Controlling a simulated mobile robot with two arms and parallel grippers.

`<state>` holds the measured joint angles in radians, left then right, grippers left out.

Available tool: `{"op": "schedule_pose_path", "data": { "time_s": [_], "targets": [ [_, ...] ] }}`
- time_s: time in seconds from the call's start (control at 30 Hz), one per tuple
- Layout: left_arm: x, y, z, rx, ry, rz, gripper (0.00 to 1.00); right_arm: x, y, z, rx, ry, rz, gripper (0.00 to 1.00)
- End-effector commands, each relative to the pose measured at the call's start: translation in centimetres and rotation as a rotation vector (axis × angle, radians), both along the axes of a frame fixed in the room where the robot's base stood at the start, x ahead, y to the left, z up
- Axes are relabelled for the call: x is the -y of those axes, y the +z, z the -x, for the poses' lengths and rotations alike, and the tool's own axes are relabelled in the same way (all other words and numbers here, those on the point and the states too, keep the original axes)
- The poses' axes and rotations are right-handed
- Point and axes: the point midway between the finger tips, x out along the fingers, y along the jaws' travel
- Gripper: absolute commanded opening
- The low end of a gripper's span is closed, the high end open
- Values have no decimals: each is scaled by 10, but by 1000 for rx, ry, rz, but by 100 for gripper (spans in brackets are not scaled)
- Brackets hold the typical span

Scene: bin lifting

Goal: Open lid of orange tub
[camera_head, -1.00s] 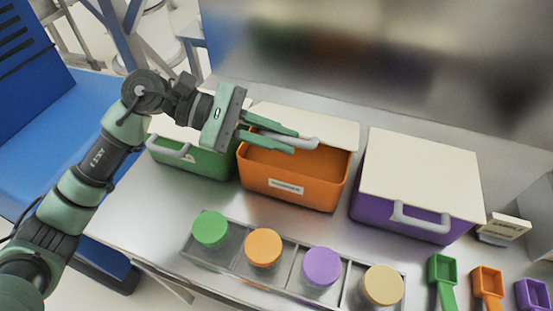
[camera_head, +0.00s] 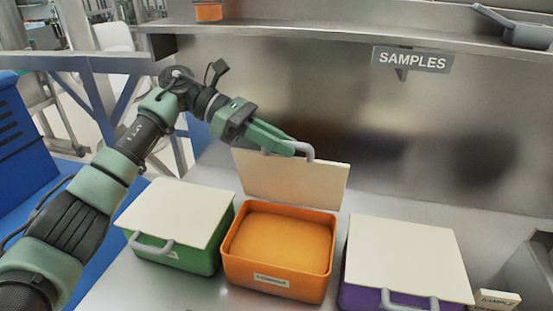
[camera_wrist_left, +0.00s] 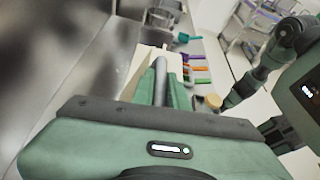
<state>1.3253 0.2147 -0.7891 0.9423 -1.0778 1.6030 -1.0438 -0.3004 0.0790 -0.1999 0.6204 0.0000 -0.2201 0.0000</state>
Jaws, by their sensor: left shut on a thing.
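The orange tub (camera_head: 275,277) stands on the metal bench between two other tubs. Its cream lid (camera_head: 292,180) is raised at the back and stands nearly upright. The tub's orange inside shows from above. My left gripper (camera_head: 288,146) is shut on the grey lid handle (camera_head: 308,150) at the lid's top edge. In the left wrist view, the handle (camera_wrist_left: 160,82) sits between the green fingers, and the lid (camera_wrist_left: 138,72) shows beside it. My right gripper is not in view.
A green tub (camera_head: 190,257) with a closed cream lid stands at the left. A purple tub (camera_head: 360,297) with a closed cream lid stands at the right. A metal wall with a SAMPLES sign (camera_head: 412,60) and a shelf (camera_head: 330,33) rises behind.

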Motion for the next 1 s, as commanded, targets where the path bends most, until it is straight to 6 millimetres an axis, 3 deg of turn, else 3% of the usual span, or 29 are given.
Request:
{"op": "schedule_pose_path", "data": {
  "time_s": [0.3,0.77,0.8,0.83,0.87,1.0],
  "targets": [
    [5,3,-15,2,0,-1,0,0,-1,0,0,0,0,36],
    [5,3,-17,2,0,-2,0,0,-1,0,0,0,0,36],
    [5,3,-17,2,0,-2,23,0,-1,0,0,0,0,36],
    [5,3,-17,2,0,-2,31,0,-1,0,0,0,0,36],
    [5,3,-17,2,0,-2,36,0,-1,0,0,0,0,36],
    [5,3,-17,2,0,-1,36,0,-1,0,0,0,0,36]
  ]
}}
